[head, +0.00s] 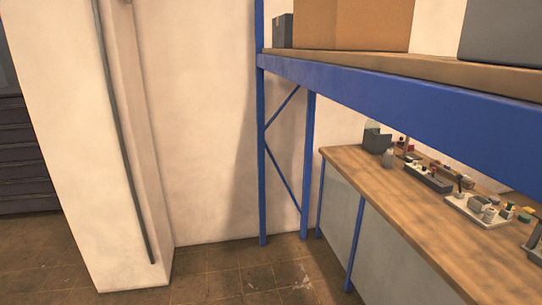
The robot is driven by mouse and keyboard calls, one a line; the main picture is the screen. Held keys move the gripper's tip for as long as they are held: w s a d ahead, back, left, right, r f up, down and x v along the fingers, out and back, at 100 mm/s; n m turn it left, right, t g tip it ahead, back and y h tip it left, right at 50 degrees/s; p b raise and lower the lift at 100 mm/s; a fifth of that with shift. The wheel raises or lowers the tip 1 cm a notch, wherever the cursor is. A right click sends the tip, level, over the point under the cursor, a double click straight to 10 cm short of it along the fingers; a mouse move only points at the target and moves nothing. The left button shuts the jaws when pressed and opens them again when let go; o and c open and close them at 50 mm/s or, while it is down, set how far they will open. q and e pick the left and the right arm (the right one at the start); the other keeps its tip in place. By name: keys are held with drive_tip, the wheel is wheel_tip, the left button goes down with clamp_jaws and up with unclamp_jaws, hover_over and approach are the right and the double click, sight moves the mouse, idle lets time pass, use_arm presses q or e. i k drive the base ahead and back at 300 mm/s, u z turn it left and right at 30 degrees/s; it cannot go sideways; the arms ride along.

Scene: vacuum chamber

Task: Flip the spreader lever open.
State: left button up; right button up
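I cannot make out a spreader lever in the head view. Neither my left gripper nor my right gripper is in the picture. A wooden workbench (375,192) with blue legs stands at the right. Small parts sit on it, among them a dark tray (428,179) and a light tray (470,212) holding several small items. They are too small to tell whether any has a lever.
A blue shelf rack (420,107) rises over the bench and bears a cardboard box (350,24) and grey bins. A white pillar (85,150) with a dark pipe (126,150) stands left. Dark drawers (25,160) are at far left. Tiled floor (225,275) is clear in front.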

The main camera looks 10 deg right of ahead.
sight(459, 177)
drive_tip(key=i, duration=2.1)
drive_tip(key=z, duration=1.35)
drive_tip(key=i, duration=0.5)
drive_tip(key=u, duration=0.05)
